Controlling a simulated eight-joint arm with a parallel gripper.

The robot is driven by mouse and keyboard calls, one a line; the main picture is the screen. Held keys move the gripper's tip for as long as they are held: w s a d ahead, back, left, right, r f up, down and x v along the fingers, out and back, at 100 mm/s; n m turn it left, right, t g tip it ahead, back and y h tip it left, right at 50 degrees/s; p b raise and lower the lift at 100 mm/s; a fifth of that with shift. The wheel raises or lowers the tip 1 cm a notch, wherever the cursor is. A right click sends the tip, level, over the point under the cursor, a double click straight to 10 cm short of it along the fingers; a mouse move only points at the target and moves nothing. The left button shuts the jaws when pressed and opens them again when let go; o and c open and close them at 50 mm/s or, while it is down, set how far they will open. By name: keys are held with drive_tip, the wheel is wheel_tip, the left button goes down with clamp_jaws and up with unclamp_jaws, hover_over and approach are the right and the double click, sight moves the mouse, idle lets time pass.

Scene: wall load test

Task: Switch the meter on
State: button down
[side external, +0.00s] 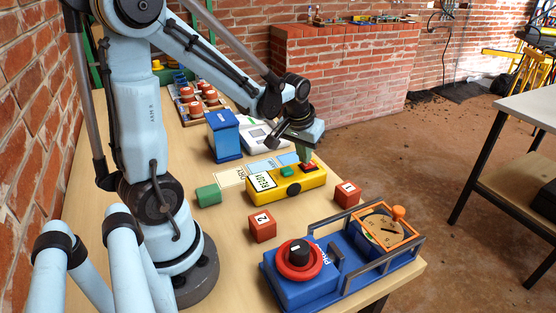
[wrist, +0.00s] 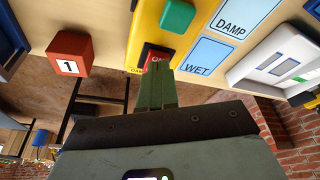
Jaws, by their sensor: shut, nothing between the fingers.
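The yellow meter (side external: 313,181) lies on the bench, with a white label, a dark round knob and a green button (side external: 287,172) on it. A red switch (wrist: 156,57) with white lettering, partly readable as "ON", sits in a dark frame at the meter's end. My gripper (side external: 306,161) is shut and empty, its fingertips pointing down at that end. In the wrist view the green fingertips (wrist: 158,82) overlap the switch's lower edge. I cannot tell whether they touch it, nor which way the switch is set.
Cards marked DAMP and WET (wrist: 204,56) lie beside the meter. Red blocks "1" (side external: 347,194) and "2" (side external: 263,226), a green block (side external: 208,195) and a blue canister (side external: 224,136) stand around it. A blue unit with a red dial (side external: 298,259) fills the near right corner.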

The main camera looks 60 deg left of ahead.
drive_tip(key=shift+f, duration=0.35)
drive_tip(key=shift+r, duration=0.1)
wheel_tip(320, 180, up, 7)
idle(1.1)
drive_tip(key=s+d+m+t+h, duration=0.1)
drive_tip(key=s+d+m+t, duration=0.3)
drive_tip(key=d, duration=0.9)
drive_tip(key=shift+s+d+r+m+h, duration=0.25)
drive_tip(key=shift+s+r+m, duration=0.2)
drive_tip(key=shift+s+m, duration=0.5)
